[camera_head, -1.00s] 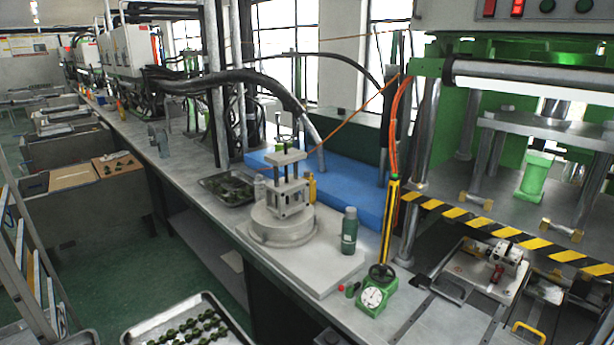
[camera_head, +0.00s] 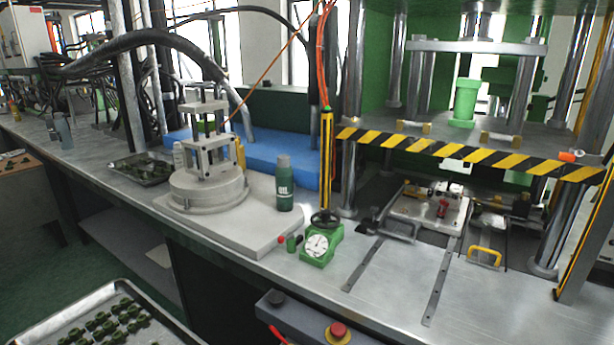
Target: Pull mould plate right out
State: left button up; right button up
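In the head view two mould plates lie side by side in the low bay of the press, under the striped edge. The left mould plate (camera_head: 432,214) is pale, with small red and metal fittings on top and a grey handle (camera_head: 401,230) at its front. The right mould plate (camera_head: 488,222) is darker and partly in shadow, so its outline is hard to make out. A yellow handle (camera_head: 485,257) stands at the front of the right plate, at the bay's front. Neither of my grippers is in view.
Two metal guide rails (camera_head: 442,292) run forward on the bare bench. A green dial gauge (camera_head: 319,243) and an oil bottle (camera_head: 284,184) stand to the left. A red button (camera_head: 338,330) sits below the bench edge. Press columns (camera_head: 548,220) flank the bay.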

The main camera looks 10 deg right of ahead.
aim_at(403, 217)
jog(key=z, duration=1.2)
